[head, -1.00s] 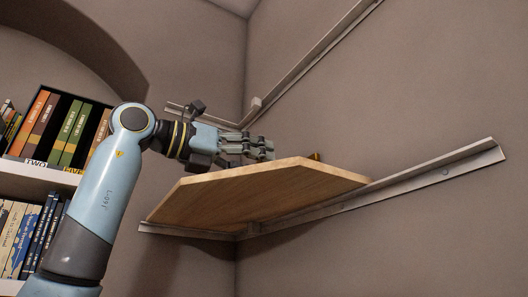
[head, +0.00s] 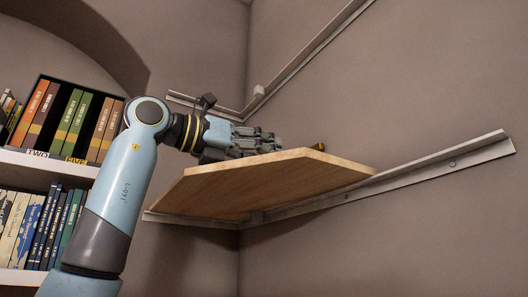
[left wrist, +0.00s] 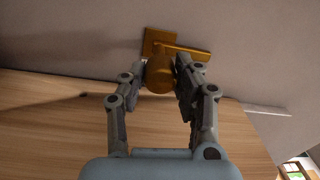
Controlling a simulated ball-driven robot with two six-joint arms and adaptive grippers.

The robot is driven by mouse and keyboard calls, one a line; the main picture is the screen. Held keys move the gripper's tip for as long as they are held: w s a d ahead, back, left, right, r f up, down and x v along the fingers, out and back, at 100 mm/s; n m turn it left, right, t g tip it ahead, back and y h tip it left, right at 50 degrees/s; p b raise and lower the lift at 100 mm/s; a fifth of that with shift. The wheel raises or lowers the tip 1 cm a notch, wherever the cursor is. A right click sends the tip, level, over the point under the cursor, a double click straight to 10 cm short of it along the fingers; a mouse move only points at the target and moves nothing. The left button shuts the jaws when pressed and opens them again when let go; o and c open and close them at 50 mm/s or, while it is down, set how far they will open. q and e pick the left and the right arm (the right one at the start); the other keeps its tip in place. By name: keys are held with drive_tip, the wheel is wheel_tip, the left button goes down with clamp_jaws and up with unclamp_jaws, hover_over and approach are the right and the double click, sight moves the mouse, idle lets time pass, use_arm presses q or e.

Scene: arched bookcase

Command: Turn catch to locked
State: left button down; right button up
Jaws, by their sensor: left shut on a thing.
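A brass catch (left wrist: 159,74) with a round knob, a flat plate and a lever pointing right shows in the left wrist view, against the wall at the back edge of the wooden shelf board (left wrist: 60,125). In the head view only a small brass part (head: 319,147) shows behind the board (head: 265,180). My left gripper (head: 280,144) lies low over the board, pointing right. In the wrist view its fingers (left wrist: 161,72) are on both sides of the knob, shut on it. The right finger covers part of the lever. My right gripper is out of view.
A metal rail (head: 430,165) runs along the right wall beside the board, and another rail (head: 310,55) is higher up. A bookcase (head: 45,172) with several books stands at the left. The space above the board is open.

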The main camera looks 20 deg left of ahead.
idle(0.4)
use_arm(q)
drive_tip(key=m, duration=0.2)
drive_tip(key=shift+m, duration=0.4)
drive_tip(key=m+b, duration=0.1)
drive_tip(key=m, duration=0.5)
drive_tip(key=shift+r, duration=0.1)
drive_tip(key=m, duration=0.4)
drive_tip(key=shift+m+b, duration=0.3)
drive_tip(key=shift+b, duration=0.05)
drive_tip(key=shift+m+y, duration=0.3)
drive_tip(key=shift+m, duration=1.5)
